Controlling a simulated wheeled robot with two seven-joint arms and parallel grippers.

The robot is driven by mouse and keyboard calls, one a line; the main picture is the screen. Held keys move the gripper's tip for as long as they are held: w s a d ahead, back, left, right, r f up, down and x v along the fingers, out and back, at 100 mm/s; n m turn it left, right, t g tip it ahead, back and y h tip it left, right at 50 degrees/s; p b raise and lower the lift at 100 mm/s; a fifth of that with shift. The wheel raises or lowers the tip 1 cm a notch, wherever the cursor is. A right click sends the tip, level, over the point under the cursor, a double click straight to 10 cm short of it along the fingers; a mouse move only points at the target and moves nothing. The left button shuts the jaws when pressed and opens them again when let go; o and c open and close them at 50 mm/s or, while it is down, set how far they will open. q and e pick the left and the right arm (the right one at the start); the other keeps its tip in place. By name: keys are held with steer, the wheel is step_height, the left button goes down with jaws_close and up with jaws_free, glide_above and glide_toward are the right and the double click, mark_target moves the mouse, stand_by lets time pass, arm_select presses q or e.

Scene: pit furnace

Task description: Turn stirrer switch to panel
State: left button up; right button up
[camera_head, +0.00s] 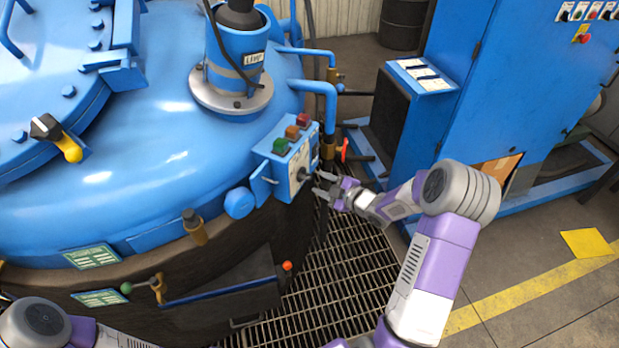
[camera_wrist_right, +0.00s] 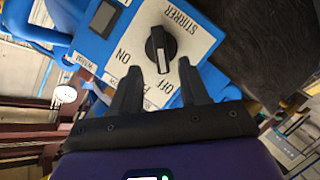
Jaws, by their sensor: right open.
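The stirrer switch is a black rotary knob (camera_wrist_right: 160,48) on a white plate (camera_wrist_right: 190,38) marked STIRRER, with ON and OFF readable in the right wrist view. Another label starting with P is partly hidden by a finger. The knob's ridge runs nearly up and down in that view; which label it points at I cannot tell. The plate is on the blue control box (camera_head: 290,158) on the furnace side. My right gripper (camera_head: 319,183) is open just in front of the box. In the wrist view its fingertips (camera_wrist_right: 160,70) straddle the knob's lower end, with gaps both sides. My left gripper is outside the picture.
Red, orange and green buttons (camera_head: 292,132) top the control box. Blue pipes (camera_head: 318,88) and a red valve handle (camera_head: 344,150) are close behind it. A blue cabinet (camera_head: 500,90) stands to the right. Floor grating (camera_head: 345,265) lies below the arm.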

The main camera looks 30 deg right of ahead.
mark_target(309, 178)
steer(key=x, duration=0.6)
steer(key=shift+b, duration=0.35)
steer(key=shift+c, duration=0.4)
jaws_close()
